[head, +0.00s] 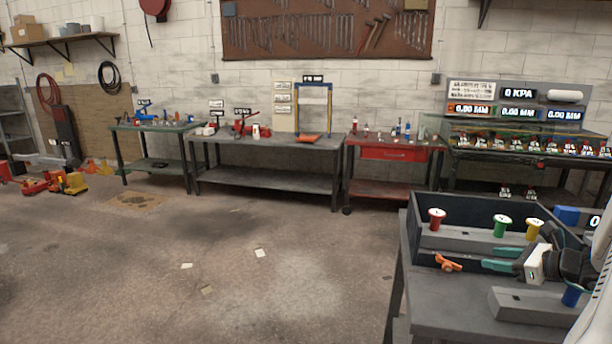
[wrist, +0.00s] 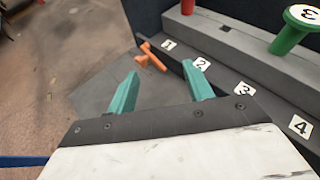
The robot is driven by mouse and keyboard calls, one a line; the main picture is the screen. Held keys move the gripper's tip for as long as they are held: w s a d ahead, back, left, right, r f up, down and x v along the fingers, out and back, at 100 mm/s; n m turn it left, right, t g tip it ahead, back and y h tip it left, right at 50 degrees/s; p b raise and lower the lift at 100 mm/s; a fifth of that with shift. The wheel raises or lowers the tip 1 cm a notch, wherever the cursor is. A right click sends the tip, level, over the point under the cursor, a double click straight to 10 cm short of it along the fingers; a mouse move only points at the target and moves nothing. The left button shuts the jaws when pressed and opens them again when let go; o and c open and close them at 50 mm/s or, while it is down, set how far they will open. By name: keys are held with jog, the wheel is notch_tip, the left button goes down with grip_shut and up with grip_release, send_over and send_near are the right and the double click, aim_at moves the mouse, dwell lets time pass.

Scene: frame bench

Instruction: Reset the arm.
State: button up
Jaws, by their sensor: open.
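My gripper (head: 509,259) has teal fingers and is at the right of the head view, over the grey bench (head: 440,310). In the wrist view its fingers (wrist: 160,92) are apart with nothing between them. An orange clip-like part (head: 447,262) lies just beyond the fingertips, near the label 1; it also shows in the wrist view (wrist: 151,56). My gripper is not holding it. Whether a fingertip touches it cannot be told.
A dark open-fronted box holds a grey stepped rack (head: 455,241) with red (head: 437,215), green (head: 502,222) and yellow (head: 534,226) knobs. A grey block (head: 525,303) with a blue knob (head: 571,297) stands in front. Tables line the back wall; open floor (head: 220,270) lies left.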

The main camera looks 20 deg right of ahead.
jog(key=s+a+r+n+g+h, duration=0.1)
jog(key=s+a+r+n+g, duration=0.3)
jog(key=a+n, duration=0.6)
jog(key=s+a+r+n+g+h, duration=0.1)
jog(key=s+a+r+n+g, duration=0.2)
jog(key=s+a+r+n, duration=0.2)
jog(key=s+a+r+n+g+h, duration=0.2)
jog(key=s+a+r+n+g, duration=0.2)
jog(key=s+a+n, duration=0.5)
jog(key=a+n, duration=0.7)
jog(key=a, duration=0.7)
jog(key=shift+a+r+g, duration=0.25)
jog(key=shift+g, duration=0.05)
